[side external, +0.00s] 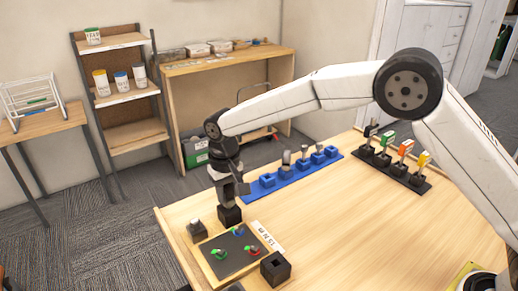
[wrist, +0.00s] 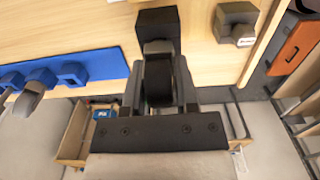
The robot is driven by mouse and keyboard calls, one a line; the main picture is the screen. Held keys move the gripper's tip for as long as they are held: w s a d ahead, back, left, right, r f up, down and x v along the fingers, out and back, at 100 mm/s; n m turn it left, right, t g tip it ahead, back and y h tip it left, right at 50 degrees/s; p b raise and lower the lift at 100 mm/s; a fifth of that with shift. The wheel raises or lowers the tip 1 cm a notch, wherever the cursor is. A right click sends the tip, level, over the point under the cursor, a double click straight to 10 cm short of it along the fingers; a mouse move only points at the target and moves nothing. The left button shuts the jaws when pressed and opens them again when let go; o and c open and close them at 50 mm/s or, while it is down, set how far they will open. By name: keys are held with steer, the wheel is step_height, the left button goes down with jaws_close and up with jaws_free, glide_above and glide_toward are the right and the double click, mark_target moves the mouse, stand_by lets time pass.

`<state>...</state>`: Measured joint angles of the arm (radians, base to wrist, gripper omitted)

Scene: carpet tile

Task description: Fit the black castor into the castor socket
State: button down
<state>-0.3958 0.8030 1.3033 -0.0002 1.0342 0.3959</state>
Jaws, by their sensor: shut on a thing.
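My gripper (side external: 229,196) points down over the near left part of the table. In the wrist view its fingers (wrist: 159,92) are shut on the black castor (wrist: 158,80), whose dark wheel shows between them. A lighter grey part of the castor lies toward a black block, which looks like the castor socket (wrist: 157,20). The socket (side external: 230,215) also shows right under the gripper in the side view. The castor is mostly hidden there by the fingers. I cannot tell whether its stem is in the socket or just above it.
A dark block with a grey part (side external: 197,230) stands close left. A tray (side external: 207,262) with green, blue and red pieces lies in front, beside an open black block (side external: 275,267). A blue strip (side external: 300,174) with several holders and a black rack (side external: 395,170) stand behind.

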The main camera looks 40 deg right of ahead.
steer(key=shift+f, duration=0.55)
steer(key=shift+c, duration=1.5)
jaws_free()
steer(key=shift+r, duration=0.15)
steer(key=shift+r, duration=3.8)
steer(key=shift+d, duration=0.1)
steer(key=s+d+f+t, duration=0.1)
steer(key=s+d+f, duration=0.2)
steer(key=s+d, duration=0.7)
steer(key=s+d+f+t, duration=0.1)
steer(key=s+d+f, duration=0.2)
steer(key=s+d, duration=0.8)
steer(key=shift+s+d+f+t, duration=0.15)
steer(key=shift+s+f+t, duration=0.2)
steer(key=shift+s, duration=0.85)
